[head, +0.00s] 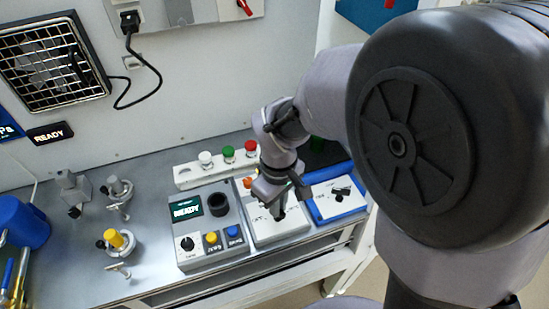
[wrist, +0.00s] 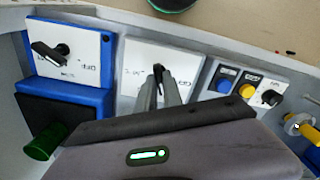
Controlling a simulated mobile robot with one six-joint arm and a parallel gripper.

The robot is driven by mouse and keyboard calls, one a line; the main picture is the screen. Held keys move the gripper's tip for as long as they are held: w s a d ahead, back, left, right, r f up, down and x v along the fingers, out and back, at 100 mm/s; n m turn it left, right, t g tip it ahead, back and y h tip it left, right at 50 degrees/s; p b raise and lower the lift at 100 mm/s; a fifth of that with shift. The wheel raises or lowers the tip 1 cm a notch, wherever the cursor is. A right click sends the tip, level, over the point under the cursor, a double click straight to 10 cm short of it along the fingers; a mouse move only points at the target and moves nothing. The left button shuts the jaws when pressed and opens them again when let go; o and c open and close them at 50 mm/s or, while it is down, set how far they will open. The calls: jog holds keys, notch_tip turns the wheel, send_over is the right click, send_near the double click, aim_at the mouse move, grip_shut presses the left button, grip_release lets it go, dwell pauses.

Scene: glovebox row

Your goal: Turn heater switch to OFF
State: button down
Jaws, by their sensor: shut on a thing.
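A white switch panel (head: 288,228) on a grey box stands on the bench, and my gripper (head: 281,211) is over it from above. In the wrist view my gripper (wrist: 159,78) is shut on the small black switch handle (wrist: 158,68) of this middle panel (wrist: 190,62). OFF-like lettering shows beside the handle, but I cannot read a heater name. The fingers hide much of the handle, so its exact angle is hard to tell. A second white panel in a blue frame (head: 337,203) has its own black handle (wrist: 50,51), apart from my gripper.
Left of the middle panel is a grey control box (head: 217,255) with a display, knob, and yellow and blue buttons. Behind is a strip (head: 215,170) with white, green and red buttons. Metal fittings (head: 119,242) stand further left; bare bench lies between.

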jog(key=shift+n+p, duration=0.9)
jog(key=shift+n, duration=0.5)
jog(key=c, duration=1.5)
grip_release()
notch_tip(320, 180, up, 17)
jog(key=p, duration=0.7)
jog(key=shift+r, duration=0.2)
